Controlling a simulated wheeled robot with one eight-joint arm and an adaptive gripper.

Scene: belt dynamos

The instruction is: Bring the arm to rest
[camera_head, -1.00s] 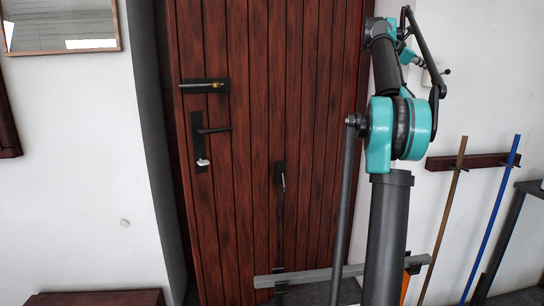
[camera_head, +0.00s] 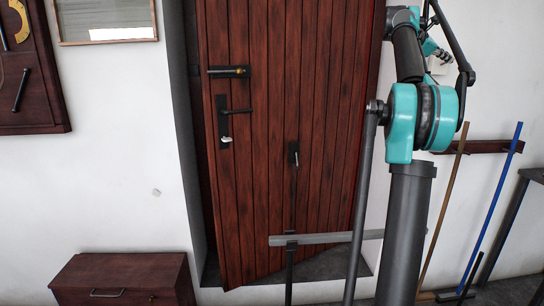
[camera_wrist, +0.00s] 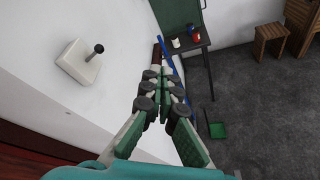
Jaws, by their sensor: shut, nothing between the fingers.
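My arm rises at the right of the head view, with its upper links folded up in front of the white wall. My gripper (camera_wrist: 161,80) is in the middle of the wrist view, its green-padded fingers drawn together with nothing held. In the head view the gripper end is small and partly hidden by the arm links. In the wrist view, a white wall box with a dark knob (camera_wrist: 80,62) is left of the fingers, apart from them.
A dark red plank door (camera_head: 270,190) with a black handle (camera_head: 236,111) stands behind a grey bar (camera_head: 318,239). A wooden chest (camera_head: 125,280) is at lower left. A blue pole (camera_head: 495,200) leans at the right. The wrist view shows a stool (camera_wrist: 272,38) and open grey floor.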

